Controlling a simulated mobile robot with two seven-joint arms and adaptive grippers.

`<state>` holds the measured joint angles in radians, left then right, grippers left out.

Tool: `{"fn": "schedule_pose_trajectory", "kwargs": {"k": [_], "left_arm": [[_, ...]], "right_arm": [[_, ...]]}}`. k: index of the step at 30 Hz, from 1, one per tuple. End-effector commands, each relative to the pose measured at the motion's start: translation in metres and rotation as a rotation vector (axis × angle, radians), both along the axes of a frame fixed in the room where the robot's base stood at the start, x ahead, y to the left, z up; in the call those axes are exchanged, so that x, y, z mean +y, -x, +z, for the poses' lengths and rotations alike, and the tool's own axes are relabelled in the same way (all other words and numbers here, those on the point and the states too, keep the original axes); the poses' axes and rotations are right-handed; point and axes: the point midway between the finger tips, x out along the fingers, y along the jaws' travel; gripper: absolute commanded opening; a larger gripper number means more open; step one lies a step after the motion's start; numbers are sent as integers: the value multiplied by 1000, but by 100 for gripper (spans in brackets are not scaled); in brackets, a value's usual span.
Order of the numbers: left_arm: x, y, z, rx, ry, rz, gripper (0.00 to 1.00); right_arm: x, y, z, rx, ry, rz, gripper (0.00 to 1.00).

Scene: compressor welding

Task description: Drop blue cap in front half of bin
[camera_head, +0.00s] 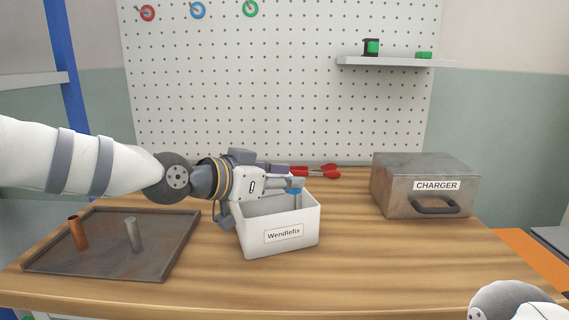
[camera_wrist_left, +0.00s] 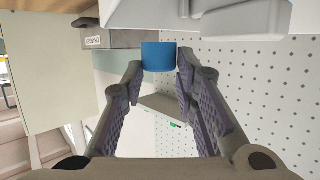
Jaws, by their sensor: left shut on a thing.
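The blue cap (camera_head: 293,190) is held at the tip of my left gripper (camera_head: 290,184), over the open white bin labelled Wendlefix (camera_head: 300,238). In the left wrist view the cap (camera_wrist_left: 158,57) sits between the fingertips of the left gripper (camera_wrist_left: 158,68), which are shut on it. The gripper reaches in from the left over the bin and hides part of its rim and inside. In the head view, a rounded part of my right arm shows at the bottom right, but the right gripper is out of view.
A dark metal tray (camera_head: 110,262) with a copper tube (camera_head: 78,233) and a grey tube (camera_head: 133,235) lies left of the bin. A metal CHARGER box (camera_head: 410,190) stands to the right. Red-handled pliers (camera_head: 318,169) lie behind the bin.

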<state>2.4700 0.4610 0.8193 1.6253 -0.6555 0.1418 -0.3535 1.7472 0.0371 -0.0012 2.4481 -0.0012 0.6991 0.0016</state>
Motion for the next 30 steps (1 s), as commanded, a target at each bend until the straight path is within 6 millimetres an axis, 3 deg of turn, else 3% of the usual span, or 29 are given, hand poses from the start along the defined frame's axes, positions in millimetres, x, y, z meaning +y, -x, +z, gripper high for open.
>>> {"fn": "schedule_pose_trajectory", "kwargs": {"k": [10, 11, 14, 23, 26, 30], "left_arm": [[0, 0, -5, -1, 0, 0, 9], [0, 0, -5, -1, 0, 0, 29], [0, 0, -5, -1, 0, 0, 50], [1, 1, -5, -2, 0, 1, 50], [10, 8, 0, -3, 0, 3, 50], [36, 33, 12, -4, 3, 4, 50]], "right_arm": [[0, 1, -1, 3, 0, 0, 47], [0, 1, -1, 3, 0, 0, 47], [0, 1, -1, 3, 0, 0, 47], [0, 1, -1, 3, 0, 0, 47], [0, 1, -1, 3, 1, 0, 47], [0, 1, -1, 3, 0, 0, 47]]}}
